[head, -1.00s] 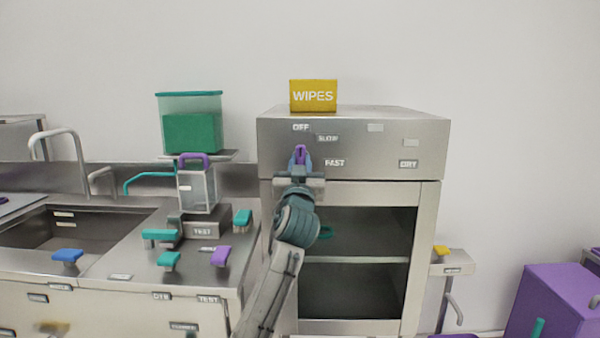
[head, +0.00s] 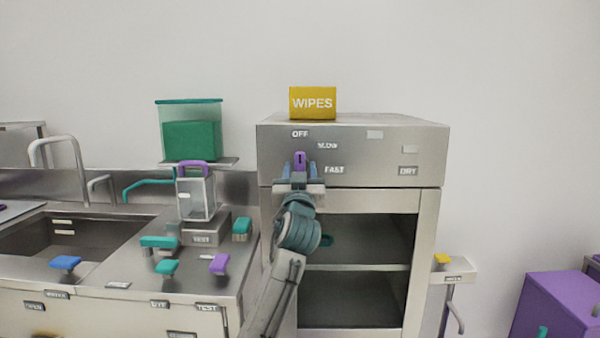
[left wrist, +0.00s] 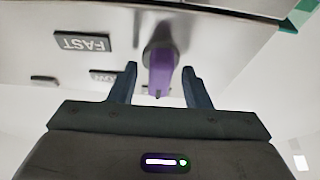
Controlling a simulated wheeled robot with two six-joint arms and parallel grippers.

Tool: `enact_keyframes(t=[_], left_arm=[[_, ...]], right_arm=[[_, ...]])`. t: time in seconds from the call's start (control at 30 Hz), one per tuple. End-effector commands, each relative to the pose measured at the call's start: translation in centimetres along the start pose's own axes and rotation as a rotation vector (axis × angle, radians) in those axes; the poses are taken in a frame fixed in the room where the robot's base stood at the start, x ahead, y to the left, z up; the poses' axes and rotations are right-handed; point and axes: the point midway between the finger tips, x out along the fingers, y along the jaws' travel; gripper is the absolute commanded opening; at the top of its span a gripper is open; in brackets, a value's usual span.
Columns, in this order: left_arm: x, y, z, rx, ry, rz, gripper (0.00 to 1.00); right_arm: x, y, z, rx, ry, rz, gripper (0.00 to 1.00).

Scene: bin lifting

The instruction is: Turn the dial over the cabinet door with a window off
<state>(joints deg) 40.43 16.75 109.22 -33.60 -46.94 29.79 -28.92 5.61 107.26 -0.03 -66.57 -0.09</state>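The purple dial (head: 300,158) is on the front panel of the steel cabinet, above the door with a window (head: 355,240). It stands upright, its top toward the OFF label (head: 300,134); SLOW (head: 327,146) and FAST (head: 335,170) are to its right. My left gripper (head: 300,166) is open in front of the dial, one blue finger on each side. In the left wrist view the dial (left wrist: 161,72) shows between the two spread fingers, with gaps on both sides. My right gripper is not in view.
A yellow WIPES box (head: 313,103) stands on the cabinet top. Left are a counter with a sink (head: 70,240), several coloured handles and a clear container with a purple handle (head: 195,195). A purple bin (head: 560,305) stands at lower right.

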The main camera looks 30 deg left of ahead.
Motion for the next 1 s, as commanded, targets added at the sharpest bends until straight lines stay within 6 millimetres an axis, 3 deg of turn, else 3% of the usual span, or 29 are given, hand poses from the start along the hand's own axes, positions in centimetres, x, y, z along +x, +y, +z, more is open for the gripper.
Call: enact_keyframes(t=[0.27,0.4,0.7,1.0], left_arm=[[-1.4,0.1,0.1,0.0,0.002,0.001,0.44],[-4.2,0.1,0.2,-0.002,0.001,0.002,0.44],[-9.5,0.1,0.2,-0.003,-0.001,0.001,0.44],[-10.9,0.0,0.0,0.0,0.0,0.0,0.44]], right_arm=[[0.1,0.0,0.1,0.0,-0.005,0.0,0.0],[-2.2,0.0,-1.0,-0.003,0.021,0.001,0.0],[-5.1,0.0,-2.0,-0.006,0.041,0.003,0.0],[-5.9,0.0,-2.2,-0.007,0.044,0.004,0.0]])
